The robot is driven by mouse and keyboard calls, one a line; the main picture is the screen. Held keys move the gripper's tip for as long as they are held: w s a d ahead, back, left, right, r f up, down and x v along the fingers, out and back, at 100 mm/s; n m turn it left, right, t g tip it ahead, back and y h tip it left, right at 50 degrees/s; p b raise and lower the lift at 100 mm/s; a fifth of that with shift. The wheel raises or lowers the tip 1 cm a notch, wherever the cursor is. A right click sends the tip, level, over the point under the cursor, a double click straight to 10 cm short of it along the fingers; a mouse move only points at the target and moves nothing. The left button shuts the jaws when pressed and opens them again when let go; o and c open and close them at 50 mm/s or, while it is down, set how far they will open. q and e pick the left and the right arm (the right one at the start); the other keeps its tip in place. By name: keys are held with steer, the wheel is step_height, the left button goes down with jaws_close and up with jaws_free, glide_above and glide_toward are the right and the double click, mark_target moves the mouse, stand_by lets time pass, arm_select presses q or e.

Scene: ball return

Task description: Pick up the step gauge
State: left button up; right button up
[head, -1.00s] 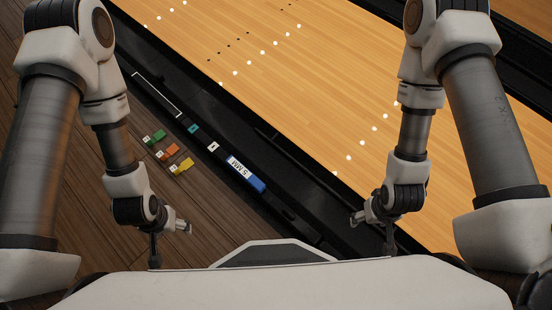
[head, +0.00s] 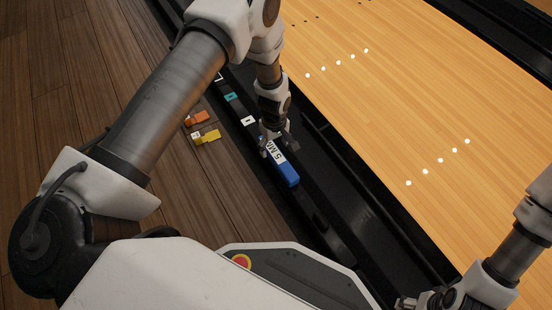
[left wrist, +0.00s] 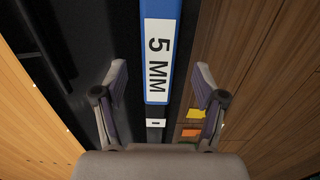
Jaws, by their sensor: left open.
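The step gauge is a blue block (head: 290,174) with a white label reading "5 MM", lying on the black ledge beside the lane in the head view. In the left wrist view the blue block with its label (left wrist: 158,50) runs up the middle of the picture. My left gripper (head: 277,146) is over the block's far end in the head view, hiding part of the label. In the left wrist view its two fingers (left wrist: 160,85) are spread apart, one on each side of the block, with gaps between. My right gripper (head: 405,302) is at the bottom right edge, only partly visible.
Orange (head: 197,118) and yellow (head: 206,136) blocks lie on the dark wood floor (head: 60,80) left of the ledge. A teal piece (head: 231,97) and a white-marked piece (head: 249,120) sit farther along the ledge. The black gutter (head: 340,170) and wooden lane (head: 430,110) are to the right.

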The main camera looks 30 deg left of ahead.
mark_target(276, 154)
arm_select(q)
steer(key=f+b, duration=0.2)
steer(key=f, duration=0.1)
steer(key=f+b, duration=0.1)
steer(key=shift+s+d+f+b, duration=0.1)
steer(key=shift+d+f+b, duration=0.2)
steer(key=shift+f+b, duration=0.1)
arm_select(e)
steer(key=f, duration=0.4)
steer(key=shift+w+f, duration=0.2)
steer(key=shift+w, duration=0.05)
arm_select(q)
steer(key=shift+f, duration=0.3)
arm_select(e)
steer(key=shift+w+f, duration=0.15)
steer(key=shift+f, duration=0.1)
arm_select(q)
steer(key=shift+r, duration=0.2)
arm_select(e)
steer(key=shift+r, duration=0.2)
arm_select(q)
jaws_close()
steer(key=shift+r, duration=0.1)
arm_select(e)
steer(key=shift+r, duration=0.1)
